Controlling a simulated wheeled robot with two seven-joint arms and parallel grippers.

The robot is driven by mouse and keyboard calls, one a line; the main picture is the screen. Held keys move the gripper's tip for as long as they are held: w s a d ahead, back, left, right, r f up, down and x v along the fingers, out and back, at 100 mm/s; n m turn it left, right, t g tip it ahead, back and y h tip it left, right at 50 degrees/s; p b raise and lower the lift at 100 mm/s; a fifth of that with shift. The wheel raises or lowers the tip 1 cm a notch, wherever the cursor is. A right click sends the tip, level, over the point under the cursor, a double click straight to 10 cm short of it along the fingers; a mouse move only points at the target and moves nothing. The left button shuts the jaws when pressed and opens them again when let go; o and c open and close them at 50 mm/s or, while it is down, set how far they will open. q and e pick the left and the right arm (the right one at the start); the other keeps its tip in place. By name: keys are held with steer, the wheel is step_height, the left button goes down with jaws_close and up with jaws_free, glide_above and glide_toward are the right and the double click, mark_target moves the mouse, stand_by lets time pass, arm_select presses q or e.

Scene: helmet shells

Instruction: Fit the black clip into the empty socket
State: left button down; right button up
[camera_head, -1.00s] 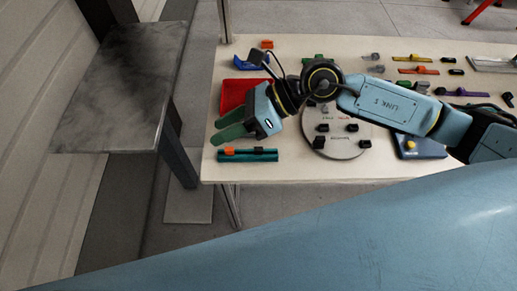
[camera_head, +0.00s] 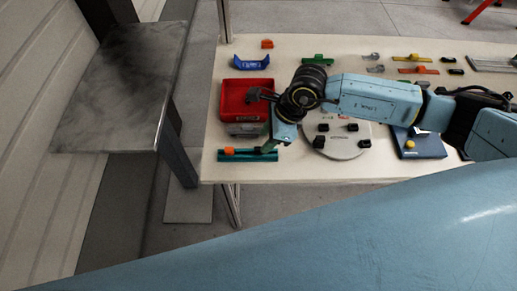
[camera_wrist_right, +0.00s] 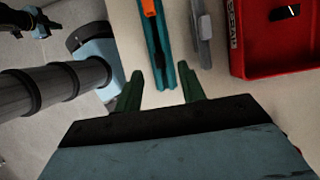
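My right gripper (camera_head: 272,147) points down at the right end of the teal rail (camera_head: 222,157). In the right wrist view its green fingers (camera_wrist_right: 160,70) stand open, one on each side of the rail (camera_wrist_right: 183,78), with no clip seen held. The rail carries an orange clip (camera_head: 229,151), also seen in the wrist view (camera_wrist_right: 148,8). A dark piece (camera_wrist_right: 158,60) lies along the rail near the fingertips; whether it is a clip or an empty socket I cannot tell. A black clip (camera_wrist_right: 285,12) lies in the red tray.
The red tray (camera_head: 232,95) stands behind the rail, with a grey piece (camera_head: 246,129) at its front. A round grey plate (camera_head: 335,151) with several black blocks lies to the right. A blue holder (camera_head: 251,63) and several coloured parts stand farther back. The table's front edge is close.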

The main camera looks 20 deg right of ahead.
mark_target(259, 148)
steer(key=x, duration=0.5)
steer(key=shift+d, duration=0.1)
jaws_close()
